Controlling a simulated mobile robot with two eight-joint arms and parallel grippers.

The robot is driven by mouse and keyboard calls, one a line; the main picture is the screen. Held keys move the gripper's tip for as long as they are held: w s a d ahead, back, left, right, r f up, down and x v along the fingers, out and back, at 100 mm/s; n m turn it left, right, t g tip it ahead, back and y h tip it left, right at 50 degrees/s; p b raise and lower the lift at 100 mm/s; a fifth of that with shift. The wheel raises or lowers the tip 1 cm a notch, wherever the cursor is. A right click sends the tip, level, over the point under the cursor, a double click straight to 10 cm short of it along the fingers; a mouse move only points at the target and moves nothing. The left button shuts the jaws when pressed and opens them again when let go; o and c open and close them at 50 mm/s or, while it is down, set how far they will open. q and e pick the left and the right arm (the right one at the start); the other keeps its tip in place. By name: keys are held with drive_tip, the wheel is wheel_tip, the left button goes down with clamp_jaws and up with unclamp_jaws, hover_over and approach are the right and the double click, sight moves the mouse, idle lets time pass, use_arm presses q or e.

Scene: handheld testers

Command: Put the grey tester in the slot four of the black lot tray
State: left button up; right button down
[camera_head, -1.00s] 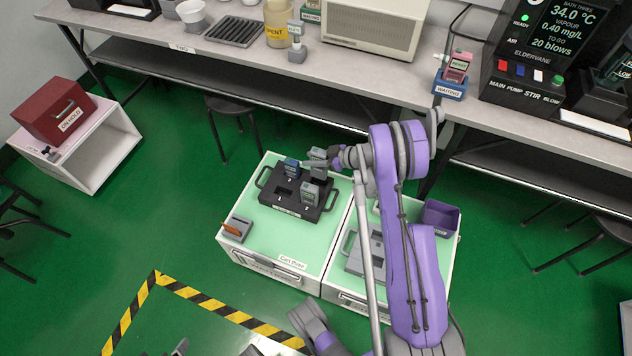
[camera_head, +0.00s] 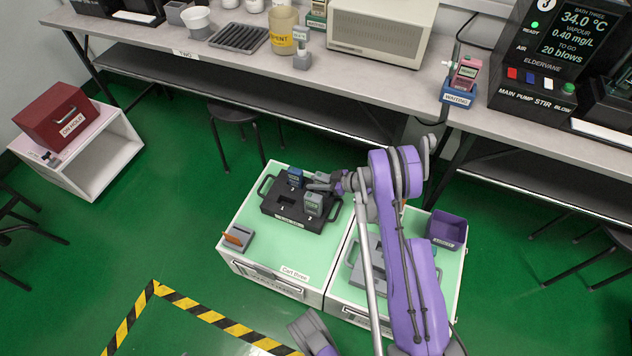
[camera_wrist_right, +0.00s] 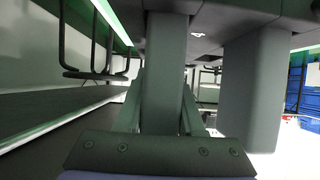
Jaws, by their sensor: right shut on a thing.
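The black lot tray (camera_head: 276,211) lies on the light green top of the left cart. A blue tester (camera_head: 295,177) stands in its far left part. A grey tester with a greenish face (camera_head: 313,203) stands in its near right part. The near left part looks empty. My right gripper (camera_head: 320,183) is low at the tray's far right part, shut on the grey tester, which is mostly hidden by the fingers. I cannot tell whether that tester touches the slot.
A grey holder with an orange item (camera_head: 236,237) sits at the cart's front left. A purple bin (camera_head: 446,229) and a grey tray (camera_head: 368,262) are on the right cart. The bench holds a pink tester in a blue "waiting" stand (camera_head: 459,92).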

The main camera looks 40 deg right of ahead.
drive_tip(key=c, duration=0.5)
unclamp_jaws()
drive_tip(key=shift+r, duration=0.1)
